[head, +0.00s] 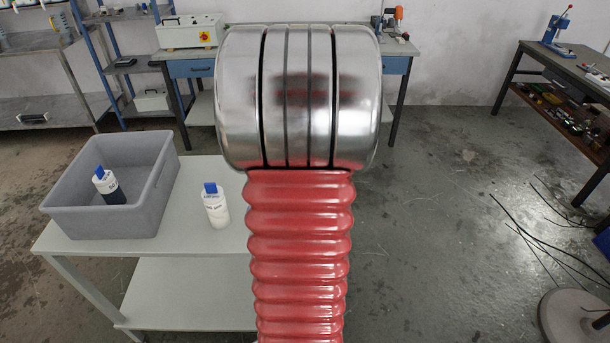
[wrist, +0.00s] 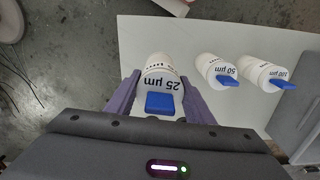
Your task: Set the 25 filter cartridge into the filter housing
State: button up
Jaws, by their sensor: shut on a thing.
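In the wrist view, my gripper (wrist: 160,82) is shut on the 25 µm filter cartridge, its purple fingers along both sides. The 25 µm cartridge (wrist: 166,80) is white with a blue tab towards the camera. It looks larger than the other cartridges; whether it touches the table below cannot be told. The white 50 µm cartridge (wrist: 217,69) and 100 µm cartridge (wrist: 262,74), each with a blue tab, stand to its right, apart from it. In the head view my arm hides the gripper and the held cartridge. I see no filter housing that I can identify.
The pale table (head: 195,244) carries a grey bin (head: 110,222) with a dark-bodied cartridge (head: 108,186) inside. A white cartridge (head: 215,206) stands beside the bin. A workbench (head: 440,50) is behind. Black cables (head: 550,250) lie on the floor right; open floor lies between.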

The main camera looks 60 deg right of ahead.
dwell(0.3)
jog(key=shift+r, duration=6.65)
